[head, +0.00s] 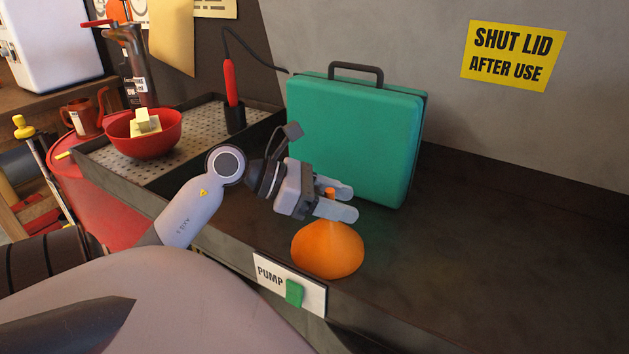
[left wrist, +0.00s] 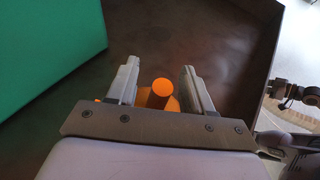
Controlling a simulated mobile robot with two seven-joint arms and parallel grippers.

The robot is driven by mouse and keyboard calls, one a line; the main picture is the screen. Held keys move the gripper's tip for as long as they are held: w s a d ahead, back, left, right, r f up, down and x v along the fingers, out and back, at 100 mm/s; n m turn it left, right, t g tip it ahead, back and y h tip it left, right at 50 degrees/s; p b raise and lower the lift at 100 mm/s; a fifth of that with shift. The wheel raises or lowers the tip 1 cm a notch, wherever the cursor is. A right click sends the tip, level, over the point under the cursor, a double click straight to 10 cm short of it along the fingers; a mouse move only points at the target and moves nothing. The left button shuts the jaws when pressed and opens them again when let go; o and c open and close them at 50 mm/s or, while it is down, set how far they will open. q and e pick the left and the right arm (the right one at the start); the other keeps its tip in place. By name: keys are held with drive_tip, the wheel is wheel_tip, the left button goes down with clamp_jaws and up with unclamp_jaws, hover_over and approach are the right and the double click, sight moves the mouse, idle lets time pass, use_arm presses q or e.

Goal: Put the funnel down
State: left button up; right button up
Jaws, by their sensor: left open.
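The orange funnel (head: 327,250) rests mouth down on the dark bench near its front edge, with its narrow spout pointing up. My left gripper (head: 343,202) is open around the spout, with one finger on each side. In the left wrist view the orange spout (left wrist: 160,92) stands between the two fingers (left wrist: 157,82), with a gap visible on both sides. Most of the funnel's body is hidden there behind the gripper.
A green case (head: 352,137) stands just behind the gripper. A red bowl (head: 143,135) with pale yellow blocks stands on a perforated tray (head: 190,160) at left. A PUMP label (head: 272,277) is on the bench's front edge. The bench to the right is clear.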

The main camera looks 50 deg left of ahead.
use_arm(q)
drive_tip(key=shift+s+a+r, duration=0.1)
drive_tip(key=shift+s+a, duration=0.2)
drive_tip(key=b+v, duration=0.2)
drive_tip(key=v, duration=0.9)
drive_tip(key=shift+s, duration=0.1)
